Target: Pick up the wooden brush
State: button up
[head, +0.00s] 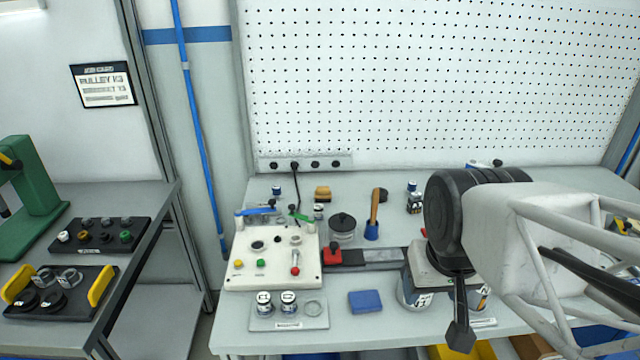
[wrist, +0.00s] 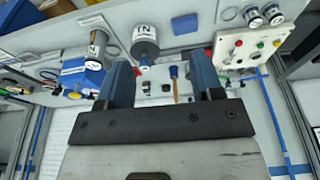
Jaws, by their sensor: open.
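The likeliest wooden brush is a small tan block (head: 322,193) with a darker lower part, lying at the back of the bench in the head view. A slim wooden handle (head: 375,207) with a blue lower end stands to its right; I cannot tell whether it is a brush as well. This handle also shows between the fingers in the wrist view (wrist: 176,97). My gripper (wrist: 160,78) is open, with nothing between its two blue fingers. In the head view my arm is over the bench's right side, apart from both items, and hides part of the bench.
A white control panel (head: 272,270) with buttons and levers stands on the left of the bench (head: 365,335). A clear jar with a black lid (head: 342,226), a red block (head: 333,257) and a blue block (head: 365,301) lie in the middle. A perforated board (head: 420,90) rises behind.

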jog(key=shift+o, duration=0.4)
jog(key=shift+w, duration=0.1)
jog(key=w+a+f+m+g+y, duration=0.1)
jog(key=w+a+m+y, duration=0.15)
jog(key=w, duration=0.85)
jog(key=w+a+m+g+y, duration=0.15)
jog(key=w+m, duration=0.25)
jog(key=w, duration=0.6)
jog(key=w+a+f+m+g+y, duration=0.1)
jog(key=w+a+m+y, duration=0.15)
jog(key=w, duration=0.85)
jog(key=w+f+m+y, duration=0.2)
jog(key=w+f, duration=0.2)
jog(key=w, duration=0.4)
jog(key=w+f+m+y, duration=0.2)
jog(key=w+f, duration=0.1)
jog(key=w, duration=0.4)
jog(key=m+t+y, duration=0.2)
jog(key=m+y, duration=0.1)
jog(key=m, duration=0.2)
send_near(323, 194)
jog(key=shift+w+a+f, duration=0.2)
jog(key=shift+w+a, duration=0.25)
jog(key=shift+a, duration=0.05)
jog(key=shift+w+a+f, duration=0.25)
jog(key=shift+w+a, duration=0.2)
jog(key=shift+a, duration=0.05)
jog(key=shift+x, duration=1.25)
